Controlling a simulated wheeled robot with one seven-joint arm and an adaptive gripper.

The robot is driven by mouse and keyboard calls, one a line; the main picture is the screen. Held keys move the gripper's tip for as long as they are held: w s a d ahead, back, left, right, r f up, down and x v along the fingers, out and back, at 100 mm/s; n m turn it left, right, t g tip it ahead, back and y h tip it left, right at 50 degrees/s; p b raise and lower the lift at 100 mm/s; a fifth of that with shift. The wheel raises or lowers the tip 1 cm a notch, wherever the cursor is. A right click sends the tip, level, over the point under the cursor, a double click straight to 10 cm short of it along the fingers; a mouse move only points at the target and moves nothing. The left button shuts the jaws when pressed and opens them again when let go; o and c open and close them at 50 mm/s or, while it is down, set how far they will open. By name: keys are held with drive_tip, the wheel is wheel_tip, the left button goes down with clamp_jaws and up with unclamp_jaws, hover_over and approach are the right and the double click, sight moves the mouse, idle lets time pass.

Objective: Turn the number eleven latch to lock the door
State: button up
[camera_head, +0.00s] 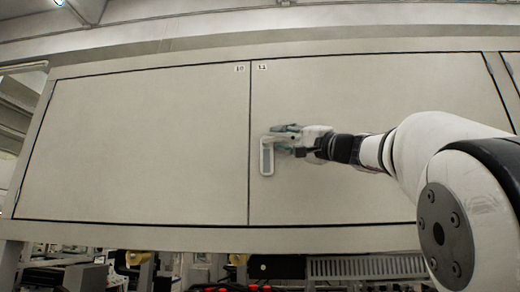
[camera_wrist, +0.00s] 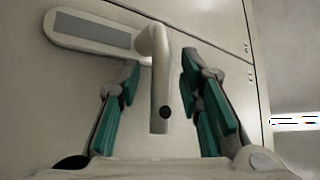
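The number eleven door (camera_head: 375,110) is the right-hand panel, with a small label (camera_head: 262,67) at its top left corner. Its latch has an oblong plate (camera_head: 267,158) standing upright near the door's left edge. In the wrist view the latch handle (camera_wrist: 157,80) is a bent grey lever that comes off the plate (camera_wrist: 95,35). My gripper (camera_head: 280,140) is at the latch in the head view. In the wrist view my gripper (camera_wrist: 160,88) is open, with one teal-padded finger on each side of the lever. Gaps show between the lever and both fingers.
The number ten door (camera_head: 140,140) is the left-hand panel, and it looks flush with the eleven door along a thin seam (camera_head: 249,150). A frame rail (camera_head: 200,236) runs below both doors. Equipment and cables (camera_head: 270,267) sit beneath the rail.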

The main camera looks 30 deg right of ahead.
clamp_jaws()
drive_tip(key=shift+f, duration=0.1)
drive_tip(key=b, duration=0.1)
drive_tip(key=m+b, duration=0.1)
drive_tip(key=shift+w+f+t+b, duration=0.2)
drive_tip(key=shift+f+t+b, duration=0.15)
drive_tip(key=shift+t, duration=0.05)
drive_tip(key=m+t+h+b, duration=0.1)
drive_tip(key=m+h+b, duration=0.1)
drive_tip(key=b, duration=0.3)
drive_tip(key=f+m+t+h+b, duration=0.1)
drive_tip(key=m+t+h+b, duration=0.1)
drive_tip(key=b, duration=0.3)
drive_tip(key=f+m+t+h+b, duration=0.1)
drive_tip(key=m+h+b, duration=0.1)
drive_tip(key=m+b, duration=0.2)
drive_tip(key=shift+w+a+f+h+b, duration=0.15)
drive_tip(key=shift+a+h+b, duration=0.15)
drive_tip(key=shift+b, duration=0.35)
drive_tip(key=shift+m+t+h+b, duration=0.3)
drive_tip(key=shift+m+h+b, duration=0.65)
drive_tip(key=shift+m, duration=0.25)
